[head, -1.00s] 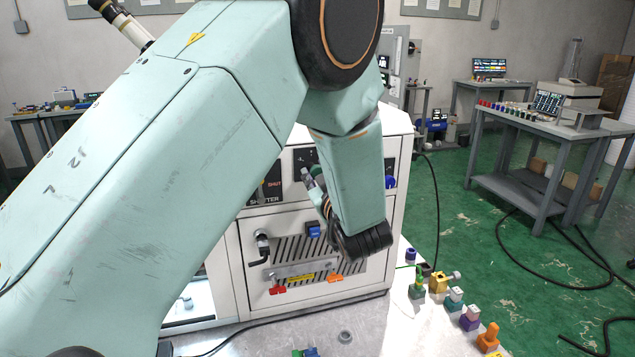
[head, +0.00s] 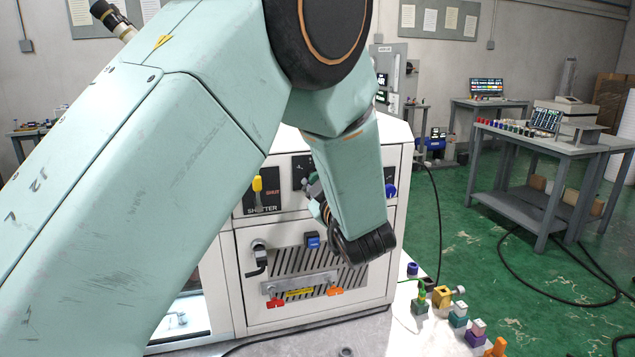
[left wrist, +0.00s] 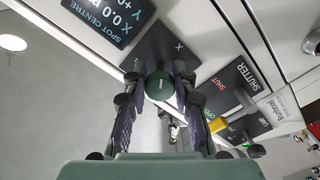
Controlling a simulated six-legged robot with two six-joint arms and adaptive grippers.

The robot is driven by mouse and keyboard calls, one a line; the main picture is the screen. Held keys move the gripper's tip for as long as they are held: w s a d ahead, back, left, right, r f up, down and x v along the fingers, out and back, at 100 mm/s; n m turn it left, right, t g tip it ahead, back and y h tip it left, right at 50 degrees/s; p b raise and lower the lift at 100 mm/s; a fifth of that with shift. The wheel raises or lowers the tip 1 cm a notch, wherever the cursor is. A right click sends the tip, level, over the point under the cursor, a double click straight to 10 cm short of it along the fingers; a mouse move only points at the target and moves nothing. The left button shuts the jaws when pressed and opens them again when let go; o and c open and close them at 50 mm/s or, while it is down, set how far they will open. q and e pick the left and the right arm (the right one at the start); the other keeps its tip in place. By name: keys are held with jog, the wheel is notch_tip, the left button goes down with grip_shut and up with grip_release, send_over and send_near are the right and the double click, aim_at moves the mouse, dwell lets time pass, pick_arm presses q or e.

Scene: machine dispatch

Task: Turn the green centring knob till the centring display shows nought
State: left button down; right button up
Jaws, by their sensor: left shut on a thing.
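The green centring knob (left wrist: 160,85) sits on a dark plate marked X on the white machine's front. In the left wrist view it lies between the two fingers of my left gripper (left wrist: 157,78), which is shut on it. The centring display (left wrist: 112,12), labelled SPOT CENTRE, is upside down and cut by the frame edge. Its X line begins 0.0; the rest of X and the Y figure are cut off. In the head view my left gripper (head: 312,187) is at the machine's upper panel, and I cannot make out the knob there. My right gripper is not in view.
A yellow shutter lever (head: 258,184) stands beside the knob's plate. Below are a panel with a black handle (head: 257,260) and red and orange latches. Several small coloured pieces stand on the white surface (head: 405,335) at lower right. A grey table (head: 560,142) stands farther right.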

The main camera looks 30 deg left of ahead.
pick_arm(q)
jog(key=shift+r, duration=0.2)
jog(key=c, duration=1.1)
grip_release()
jog(key=shift+f, duration=0.1)
jog(key=shift+o, duration=0.2)
notch_tip(320, 180, up, 9)
jog(key=shift+s+d+r, duration=0.1)
jog(key=shift+r, duration=0.4)
jog(key=shift+a, duration=0.2)
